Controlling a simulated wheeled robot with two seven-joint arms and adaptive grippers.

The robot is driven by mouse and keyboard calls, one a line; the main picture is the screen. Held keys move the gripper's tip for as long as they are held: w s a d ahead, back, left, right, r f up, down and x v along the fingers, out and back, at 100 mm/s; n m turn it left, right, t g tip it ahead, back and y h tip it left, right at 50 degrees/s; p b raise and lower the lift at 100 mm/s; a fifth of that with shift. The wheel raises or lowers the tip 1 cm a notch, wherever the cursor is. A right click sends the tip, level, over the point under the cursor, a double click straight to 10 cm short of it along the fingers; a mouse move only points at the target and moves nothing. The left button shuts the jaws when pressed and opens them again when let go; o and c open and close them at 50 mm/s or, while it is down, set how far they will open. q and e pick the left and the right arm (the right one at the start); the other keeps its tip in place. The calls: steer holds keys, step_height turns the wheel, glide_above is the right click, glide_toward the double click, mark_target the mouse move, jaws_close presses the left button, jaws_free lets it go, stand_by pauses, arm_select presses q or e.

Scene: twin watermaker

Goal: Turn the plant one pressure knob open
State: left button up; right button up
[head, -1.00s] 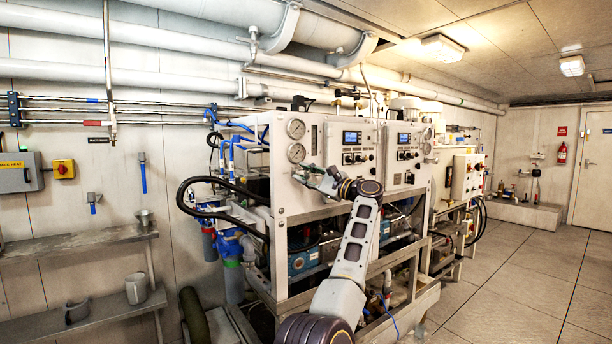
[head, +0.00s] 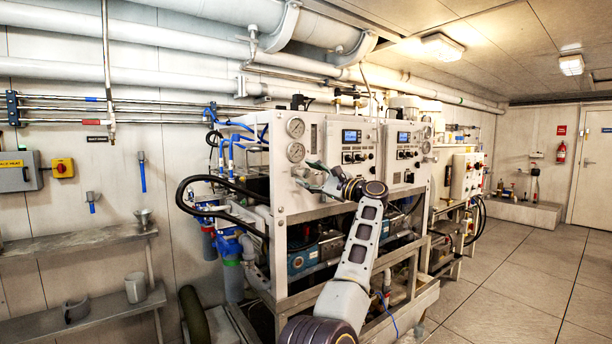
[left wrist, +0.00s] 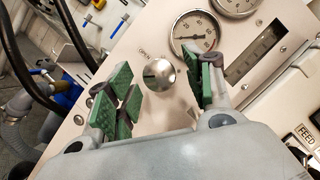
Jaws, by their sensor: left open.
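The round silver pressure knob (left wrist: 159,75) sits on the pale panel in the left wrist view, with the word OPEN printed beside it. A dark slot or mark crosses its face. My left gripper (left wrist: 162,88) is open, with green finger pads on either side of the knob in that view. I see no pad touching the knob, and the depth gap is hard to tell. In the head view my left gripper (head: 314,178) is in front of the left panel of the plant (head: 290,198), below the gauges. The knob is not clear there. My right gripper is out of view.
Two round gauges (head: 296,128) are above the gripper; one gauge (left wrist: 194,34) shows close to the right finger in the wrist view. Black hoses (head: 200,182) loop at the plant's left side. Open floor (head: 510,275) lies to the right.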

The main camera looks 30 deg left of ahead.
arm_select(q)
steer(key=v, duration=1)
steer(key=shift+d, duration=0.2)
steer(key=shift+s+f, duration=0.1)
steer(key=shift+f, duration=0.05)
